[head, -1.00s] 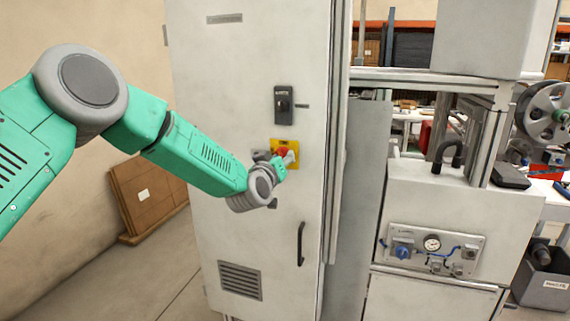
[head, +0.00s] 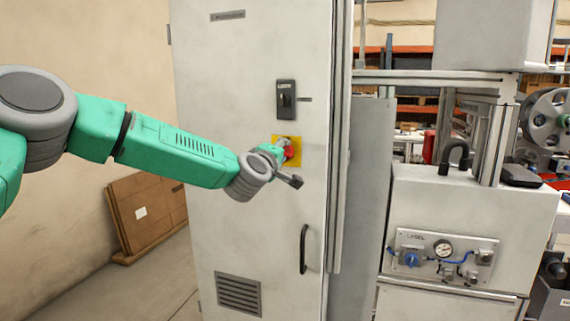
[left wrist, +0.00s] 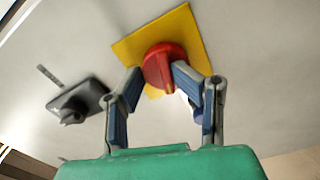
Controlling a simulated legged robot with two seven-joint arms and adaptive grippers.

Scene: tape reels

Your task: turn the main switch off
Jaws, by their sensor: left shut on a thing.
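The main switch is a red rotary knob (head: 290,153) on a yellow plate (head: 298,142) on the front of a tall grey cabinet. In the left wrist view the red knob (left wrist: 163,66) sits between the fingertips, with its raised ridge showing, on the yellow plate (left wrist: 128,46). My left gripper (head: 279,148) is at the knob and shut on it; it also shows in the left wrist view (left wrist: 158,76). The gripper hides part of the knob and plate in the head view. My right gripper is not in view.
A dark switch (head: 286,100) is above the yellow plate; it also shows in the left wrist view (left wrist: 77,102). The cabinet (head: 225,100) has a handle (head: 303,248) below. A machine with a gauge panel (head: 443,257) stands to the right. Brown boards (head: 150,213) lean on the wall.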

